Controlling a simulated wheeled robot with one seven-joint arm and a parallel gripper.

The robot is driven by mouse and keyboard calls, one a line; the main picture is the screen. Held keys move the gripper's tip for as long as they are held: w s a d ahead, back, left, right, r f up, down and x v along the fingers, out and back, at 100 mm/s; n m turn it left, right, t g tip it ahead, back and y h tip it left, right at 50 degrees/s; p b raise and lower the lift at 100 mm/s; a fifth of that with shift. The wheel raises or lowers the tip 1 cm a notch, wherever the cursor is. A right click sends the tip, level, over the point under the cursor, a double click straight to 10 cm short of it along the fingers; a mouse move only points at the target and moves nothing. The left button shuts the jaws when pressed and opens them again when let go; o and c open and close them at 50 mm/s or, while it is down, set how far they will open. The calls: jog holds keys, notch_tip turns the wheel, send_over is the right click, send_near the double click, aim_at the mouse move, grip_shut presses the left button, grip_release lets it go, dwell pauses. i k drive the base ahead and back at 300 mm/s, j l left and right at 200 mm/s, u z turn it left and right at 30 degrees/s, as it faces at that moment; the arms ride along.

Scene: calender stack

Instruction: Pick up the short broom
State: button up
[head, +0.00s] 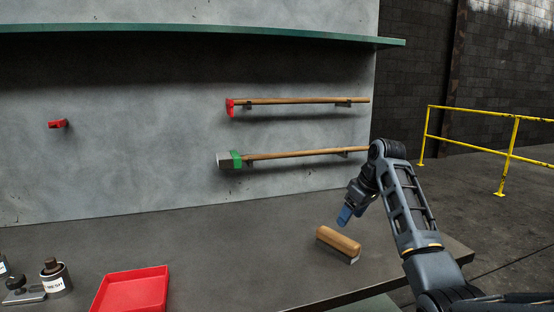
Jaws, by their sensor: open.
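What looks like the short broom (338,241) lies on the dark worktop near its right end. It has a rounded wooden body with a pale grey strip along its lower right edge. It lies at a slant, its right end nearer me. My gripper (345,216) has blue fingertips and hangs just above and behind the broom in the picture, apart from it. It is open, with nothing seen in it. The gap between its fingers is hard to make out from here.
A red tray (132,290), a labelled metal weight (56,278) and a small clamp-like part (22,291) stand at the front left. Two long wooden-handled tools, one red-headed (298,101), one green-banded (300,154), hang on the wall under a green shelf (200,33). The worktop's middle is clear.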

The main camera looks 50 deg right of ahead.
aim_at(232, 158)
jog(key=l+z, duration=0.1)
jog(key=l, duration=0.35)
jog(key=i+l+z, duration=0.1)
jog(key=l, duration=0.35)
jog(key=i+l, duration=0.15)
jog(key=l, duration=0.3)
jog(key=i+l+z, duration=0.15)
jog(key=l, duration=0.3)
jog(key=l+z, duration=0.1)
jog(key=l, duration=0.35)
jog(key=i, duration=0.05)
